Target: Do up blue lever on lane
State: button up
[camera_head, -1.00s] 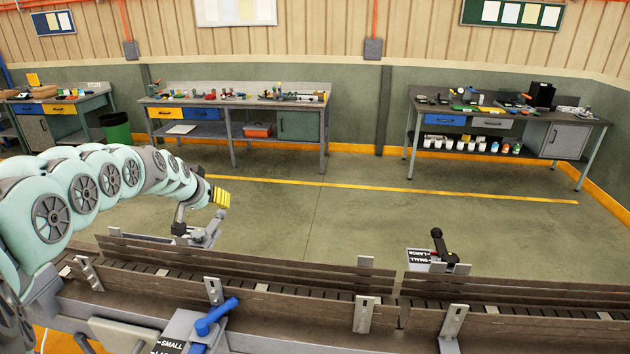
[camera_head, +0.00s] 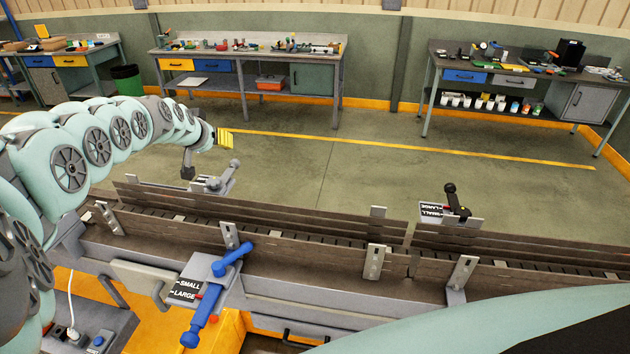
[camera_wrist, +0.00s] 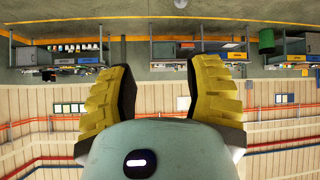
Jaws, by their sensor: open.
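The blue lever (camera_head: 208,307) is mounted on a grey plate (camera_head: 222,291) at the near side of the roller lane (camera_head: 300,248). Its long arm slants down toward the lower left, and a short blue part points up right. The label (camera_head: 187,290) beside it reads SMALL above LARGE, with a small red mark near LARGE. My gripper (camera_head: 225,137) has yellow fingers and is held beyond the lane, above and apart from the lever. In the wrist view my gripper (camera_wrist: 160,80) is open and empty, facing the benches; the lever is not in that view.
A grey lever (camera_head: 228,177) and a black-handled lever (camera_head: 453,200) stand at the far side of the lane. Upright metal brackets (camera_head: 375,262) line the near rail. Workbenches (camera_head: 250,70) stand by the wall, with open floor (camera_head: 350,170) before them.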

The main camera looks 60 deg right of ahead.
notch_tip(320, 180, down, 3)
jog(key=a+m+y, duration=0.2)
jog(key=a+y, duration=0.1)
jog(key=m+g+y, duration=0.5)
jog(key=m, duration=0.2)
send_over(235, 252)
notch_tip(235, 252, down, 7)
jog(key=b, duration=0.5)
jog(key=shift+s, duration=0.1)
jog(key=shift+a+f+y+p, duration=0.1)
jog(key=shift+f+y+p, duration=0.1)
jog(key=shift+y+p, duration=0.1)
jog(key=shift+f+p, duration=1.7)
jog(key=shift+f, duration=2.8)
jog(key=shift+f, duration=0.1)
